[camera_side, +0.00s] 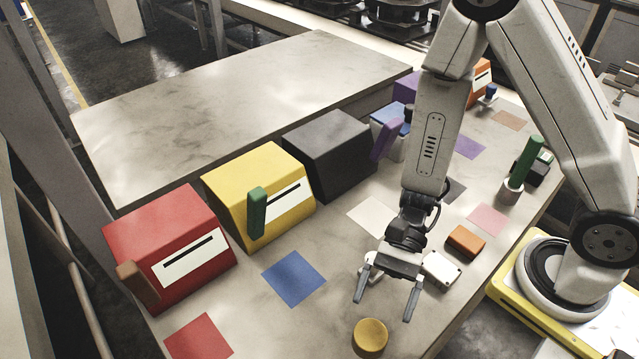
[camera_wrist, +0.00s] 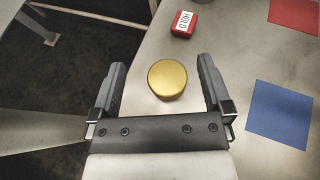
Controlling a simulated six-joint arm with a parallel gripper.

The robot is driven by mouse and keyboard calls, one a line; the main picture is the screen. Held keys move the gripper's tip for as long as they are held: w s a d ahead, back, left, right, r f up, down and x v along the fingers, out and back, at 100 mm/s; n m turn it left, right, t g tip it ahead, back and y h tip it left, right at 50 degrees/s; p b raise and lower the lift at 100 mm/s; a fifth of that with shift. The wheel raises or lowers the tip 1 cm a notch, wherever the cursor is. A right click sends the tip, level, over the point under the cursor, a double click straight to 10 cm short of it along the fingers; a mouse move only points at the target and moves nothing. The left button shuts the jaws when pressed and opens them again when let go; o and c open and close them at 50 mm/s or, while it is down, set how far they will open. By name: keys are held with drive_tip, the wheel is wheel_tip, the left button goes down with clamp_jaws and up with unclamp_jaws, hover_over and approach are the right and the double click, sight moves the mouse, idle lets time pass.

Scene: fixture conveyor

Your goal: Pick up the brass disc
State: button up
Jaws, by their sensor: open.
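The brass disc (camera_side: 370,338) is a short, round, gold-coloured piece lying flat near the front edge of the table in the side view. In the wrist view the brass disc (camera_wrist: 167,79) lies between and slightly beyond the two fingertips, apart from both. My gripper (camera_side: 384,306) is open and empty, pointing down above the table, a little behind the disc in the side view. In the wrist view my gripper (camera_wrist: 160,75) shows both fingers spread wide. No part of the disc's top is hidden.
Blue (camera_side: 294,278) and red (camera_side: 199,338) squares lie on the table. A white box (camera_side: 441,269) and orange block (camera_side: 465,241) are near my gripper. Red (camera_side: 160,225), yellow (camera_side: 240,165) and dark (camera_side: 325,140) bins line the far side.

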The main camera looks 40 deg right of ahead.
sight(374, 328)
drive_tip(key=shift+w+a+m+y, duration=0.1)
drive_tip(key=shift+a+m+y, duration=0.1)
drive_tip(key=shift+m+y, duration=0.1)
drive_tip(key=shift+f, duration=0.2)
drive_tip(key=shift+f, duration=1.75)
drive_tip(key=shift+f, duration=0.1)
drive_tip(key=shift+f, duration=1.1)
drive_tip(key=shift+s+a+f, duration=0.2)
drive_tip(key=shift+a+f, duration=0.15)
drive_tip(key=shift+f, duration=0.2)
drive_tip(key=shift+x, duration=1.05)
